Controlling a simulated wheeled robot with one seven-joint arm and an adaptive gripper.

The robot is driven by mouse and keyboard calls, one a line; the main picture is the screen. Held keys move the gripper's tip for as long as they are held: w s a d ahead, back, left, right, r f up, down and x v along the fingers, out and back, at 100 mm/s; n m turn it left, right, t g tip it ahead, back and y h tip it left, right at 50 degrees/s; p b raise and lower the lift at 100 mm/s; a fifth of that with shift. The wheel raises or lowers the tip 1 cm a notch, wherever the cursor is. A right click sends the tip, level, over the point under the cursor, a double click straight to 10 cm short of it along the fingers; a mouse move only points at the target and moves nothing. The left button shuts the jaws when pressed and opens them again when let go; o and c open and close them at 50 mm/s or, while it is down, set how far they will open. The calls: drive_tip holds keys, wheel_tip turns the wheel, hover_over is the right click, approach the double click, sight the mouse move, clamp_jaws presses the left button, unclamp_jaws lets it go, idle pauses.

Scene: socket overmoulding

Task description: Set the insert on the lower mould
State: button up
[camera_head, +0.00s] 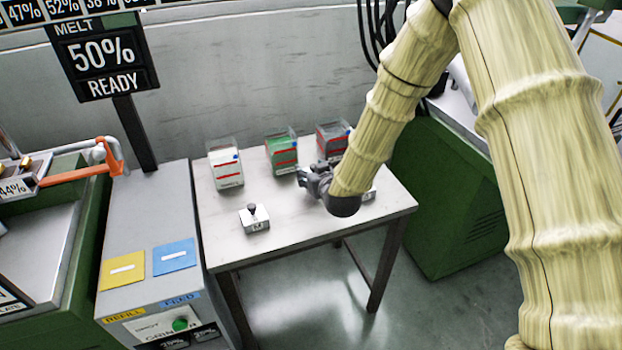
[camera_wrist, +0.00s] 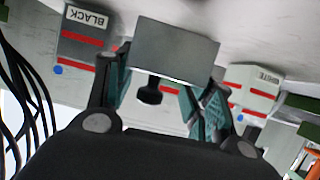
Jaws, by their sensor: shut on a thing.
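My gripper (camera_head: 316,180) is over the table, in front of the bins. In the wrist view, its teal fingers (camera_wrist: 160,92) are on either side of a grey block (camera_wrist: 178,45) with a black knob (camera_wrist: 151,92) facing the camera. It is shut on this block; the exact contact is hard to see. A similar small pale block with a dark knob (camera_head: 255,216) stands on the table to the left of my gripper. I cannot tell from its look whether the held block is the insert. The lower mould cannot be made out in either view.
The table (camera_head: 305,228) carries a white bin (camera_head: 225,168), a green bin (camera_head: 283,153) and a dark grey bin (camera_head: 331,139) along its back. A grey cabinet (camera_head: 150,225) adjoins its left side; a green machine body (camera_head: 440,200) is at right. The table's front is mostly clear.

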drive_tip(key=shift+w+a, duration=0.1)
drive_tip(key=shift+w, duration=0.35)
drive_tip(key=shift+f+p, duration=0.35)
drive_tip(key=shift+f, duration=1.4)
drive_tip(key=shift+f, duration=0.15)
drive_tip(key=o, duration=1.6)
drive_tip(key=shift+s, duration=0.1)
drive_tip(key=shift+o, duration=0.2)
